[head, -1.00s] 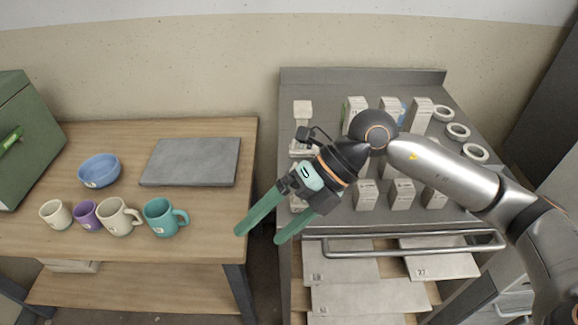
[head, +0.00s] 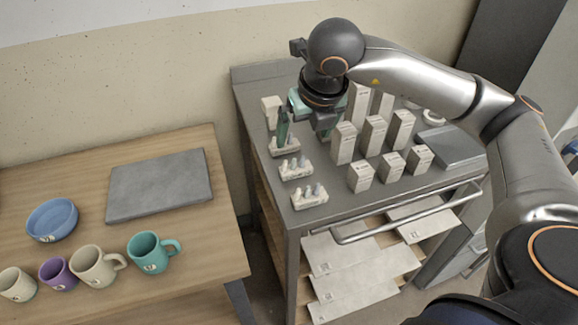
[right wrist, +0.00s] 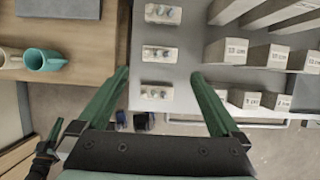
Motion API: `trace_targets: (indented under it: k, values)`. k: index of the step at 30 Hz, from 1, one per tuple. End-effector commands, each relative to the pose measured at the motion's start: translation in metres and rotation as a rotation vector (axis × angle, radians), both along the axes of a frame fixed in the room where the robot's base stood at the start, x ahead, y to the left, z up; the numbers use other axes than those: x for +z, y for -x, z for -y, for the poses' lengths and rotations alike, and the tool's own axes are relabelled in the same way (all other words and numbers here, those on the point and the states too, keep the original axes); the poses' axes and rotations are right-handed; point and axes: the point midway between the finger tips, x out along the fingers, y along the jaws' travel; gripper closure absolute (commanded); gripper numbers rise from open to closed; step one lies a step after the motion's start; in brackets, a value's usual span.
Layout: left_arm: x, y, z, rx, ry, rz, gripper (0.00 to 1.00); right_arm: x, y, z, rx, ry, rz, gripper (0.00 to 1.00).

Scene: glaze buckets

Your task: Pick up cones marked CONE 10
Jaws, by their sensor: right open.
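Three small pale holders with cone-like pegs stand in a column along the left side of the grey metal cart: the far holder (head: 285,147), the middle holder (head: 296,169) and the near holder (head: 309,196). They also show in the right wrist view as far (right wrist: 163,13), middle (right wrist: 159,54) and near (right wrist: 157,91). Any cone markings are too small to read. My right gripper (right wrist: 160,73) is open and empty above them, its green fingers either side of the holders in that view. In the head view, it (head: 302,133) partly covers the far holder. My left gripper does not show.
Upright pale blocks (head: 374,136) of several heights crowd the cart right of the holders. A small pale block (head: 271,110) stands behind them. The wooden table (head: 215,270) at left bears mugs, a blue bowl (head: 52,219) and a grey slab (head: 160,186). A gap separates table and cart.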

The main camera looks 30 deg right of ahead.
Motion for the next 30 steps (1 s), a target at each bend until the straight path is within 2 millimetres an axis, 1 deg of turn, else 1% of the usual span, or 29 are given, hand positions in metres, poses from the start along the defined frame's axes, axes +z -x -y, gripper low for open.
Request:
trace_targets:
  k: [6, 9, 14, 17, 21, 24, 27, 30]
  values:
    - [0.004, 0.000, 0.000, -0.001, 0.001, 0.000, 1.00, -0.038, -0.014, 0.004, 0.000, 0.001, -0.007, 0.00]
    - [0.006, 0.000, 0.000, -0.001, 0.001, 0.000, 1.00, -0.051, -0.020, 0.005, 0.001, 0.000, -0.006, 0.00]
    - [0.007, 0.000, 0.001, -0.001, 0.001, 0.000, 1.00, -0.062, -0.024, 0.006, 0.002, -0.001, -0.004, 0.00]
    - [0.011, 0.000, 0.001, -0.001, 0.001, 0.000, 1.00, -0.070, -0.028, 0.007, 0.001, -0.001, -0.006, 0.00]
    - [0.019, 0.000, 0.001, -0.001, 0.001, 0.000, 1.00, -0.088, -0.038, 0.010, 0.001, -0.001, -0.006, 0.00]
    - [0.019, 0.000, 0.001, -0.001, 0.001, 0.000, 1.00, -0.102, -0.043, 0.010, 0.002, -0.003, -0.005, 0.00]
    - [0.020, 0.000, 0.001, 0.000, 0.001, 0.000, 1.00, -0.108, -0.045, 0.011, 0.004, -0.002, -0.004, 0.00]
    - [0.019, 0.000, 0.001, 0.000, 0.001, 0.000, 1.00, -0.109, -0.046, 0.011, 0.004, -0.001, -0.003, 0.00]
